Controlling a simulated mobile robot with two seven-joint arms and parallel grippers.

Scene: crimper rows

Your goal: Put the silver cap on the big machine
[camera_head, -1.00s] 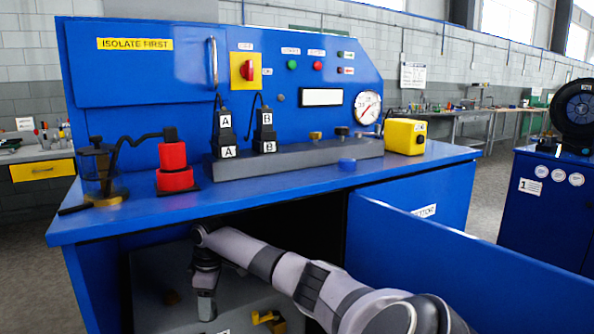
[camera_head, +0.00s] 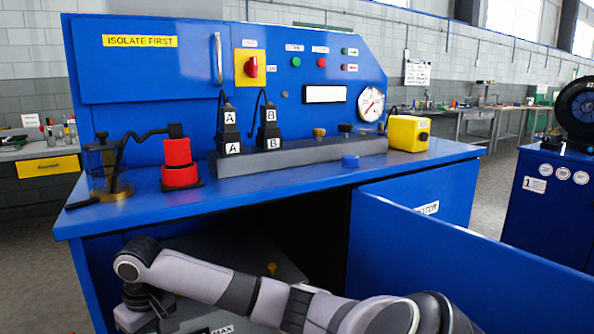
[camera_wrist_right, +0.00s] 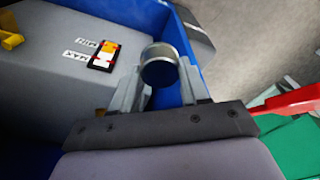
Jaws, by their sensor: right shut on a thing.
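The big machine (camera_head: 140,70) is a blue bench with an upright control panel and an open cupboard below. A grey tank (camera_wrist_right: 60,80) with MAX and MIN marks is in the right wrist view; its grey top also shows in the cupboard in the head view (camera_head: 245,255). My right gripper (camera_wrist_right: 160,85) is shut on the silver cap (camera_wrist_right: 160,65), a short round metal piece held between the fingers. In the head view my right gripper (camera_head: 140,315) is low at the cupboard's left, and the cap cannot be made out. My left gripper is not in view.
The blue cupboard door (camera_head: 450,245) stands open to the right. A yellow knob (camera_head: 271,268) is inside the cupboard.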

